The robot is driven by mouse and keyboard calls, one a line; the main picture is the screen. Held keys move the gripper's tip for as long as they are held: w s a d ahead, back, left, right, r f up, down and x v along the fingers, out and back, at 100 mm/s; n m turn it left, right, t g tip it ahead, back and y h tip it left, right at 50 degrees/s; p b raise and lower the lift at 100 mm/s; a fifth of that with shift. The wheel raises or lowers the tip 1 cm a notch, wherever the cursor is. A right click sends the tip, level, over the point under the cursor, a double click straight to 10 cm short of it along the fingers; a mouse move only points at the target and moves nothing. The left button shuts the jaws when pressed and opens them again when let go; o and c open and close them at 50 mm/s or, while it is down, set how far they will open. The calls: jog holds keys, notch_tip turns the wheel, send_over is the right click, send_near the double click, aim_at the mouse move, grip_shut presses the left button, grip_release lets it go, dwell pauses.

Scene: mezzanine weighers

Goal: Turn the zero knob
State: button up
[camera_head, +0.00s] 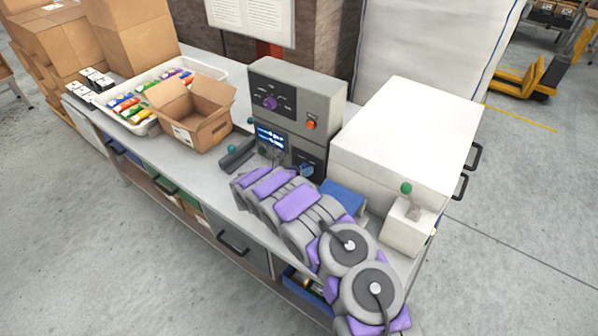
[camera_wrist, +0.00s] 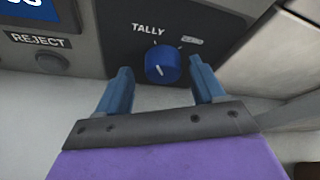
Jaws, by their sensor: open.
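In the wrist view a blue knob (camera_wrist: 162,63) sits on a dark panel below the word TALLY, with white tick marks around it. No knob in view has a readable zero label. In the head view a purple knob (camera_head: 270,103) with small unreadable labels is on the upper panel of the grey weigher (camera_head: 318,92). My gripper (camera_wrist: 161,68) is open, with one blue finger to either side of the blue knob. I cannot tell whether the fingers touch it. In the head view my arm hides part of the weigher's lower front.
A REJECT button (camera_wrist: 52,62) is left of the blue knob. An orange button (camera_head: 310,124) is on the upper panel. A cardboard box (camera_head: 213,130) and a white tray (camera_head: 212,68) stand left. A large white box (camera_head: 410,125) stands close on the right.

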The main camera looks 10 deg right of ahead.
jog(key=p+v, duration=0.2)
jog(key=v, duration=1.5)
jog(key=shift+s+a, duration=0.1)
jog(key=shift+a, duration=0.1)
